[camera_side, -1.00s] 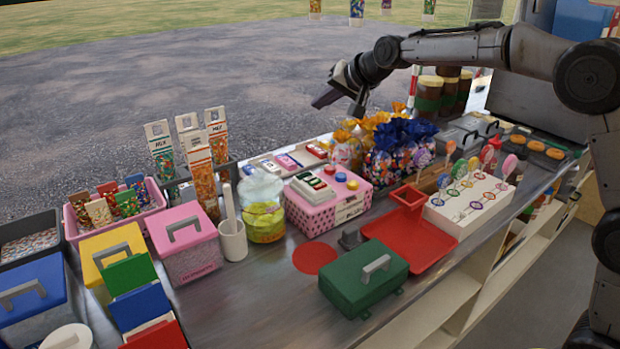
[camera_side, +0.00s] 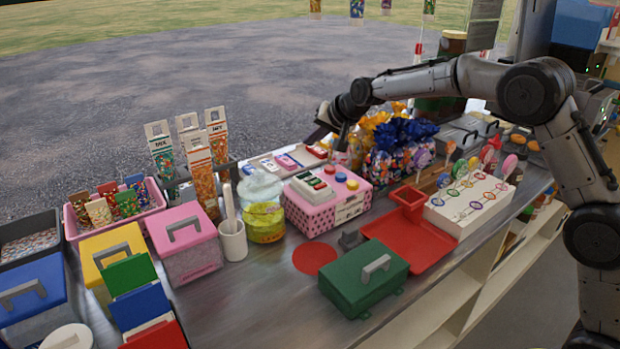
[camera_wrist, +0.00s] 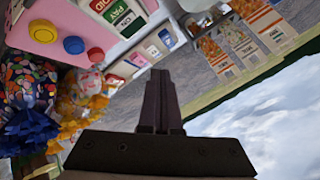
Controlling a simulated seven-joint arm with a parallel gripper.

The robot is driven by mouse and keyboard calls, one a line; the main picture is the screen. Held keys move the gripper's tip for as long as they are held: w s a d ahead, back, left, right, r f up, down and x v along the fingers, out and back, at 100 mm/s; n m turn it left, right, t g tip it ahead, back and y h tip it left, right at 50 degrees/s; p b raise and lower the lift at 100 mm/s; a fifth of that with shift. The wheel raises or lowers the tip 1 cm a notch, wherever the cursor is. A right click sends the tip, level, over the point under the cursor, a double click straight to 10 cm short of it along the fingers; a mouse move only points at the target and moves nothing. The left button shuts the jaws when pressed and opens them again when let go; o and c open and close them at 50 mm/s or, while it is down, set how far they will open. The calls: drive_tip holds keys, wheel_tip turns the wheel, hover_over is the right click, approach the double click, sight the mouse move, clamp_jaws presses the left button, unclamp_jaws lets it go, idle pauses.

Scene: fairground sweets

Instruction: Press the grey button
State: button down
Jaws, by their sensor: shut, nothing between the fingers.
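My gripper (camera_side: 341,143) is shut and empty, in the air behind the pink dotted box (camera_side: 318,212), near the bagged sweets. In the wrist view its fingers (camera_wrist: 160,80) are together. On top of the pink box are a red button (camera_side: 330,170), a blue button (camera_side: 340,177) and a yellow button (camera_side: 352,185), beside a pale key panel (camera_side: 313,187). The wrist view also shows the red (camera_wrist: 95,54), blue (camera_wrist: 74,45) and yellow (camera_wrist: 43,31) buttons at upper left. I cannot make out a grey button on the box in either view.
Blue- and orange-topped sweet bags (camera_side: 400,140) stand right of my gripper. A glass jar (camera_side: 263,208) stands left of the pink box. A red disc (camera_side: 314,259) marks bare counter.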

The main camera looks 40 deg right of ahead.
sight(313, 182)
drive_tip(key=shift+f, duration=3.9)
drive_tip(key=shift+f, duration=0.2)
drive_tip(key=shift+f, duration=0.15)
drive_tip(key=shift+f, duration=0.4)
drive_tip(key=shift+r, duration=0.8)
drive_tip(key=shift+r, duration=2.5)
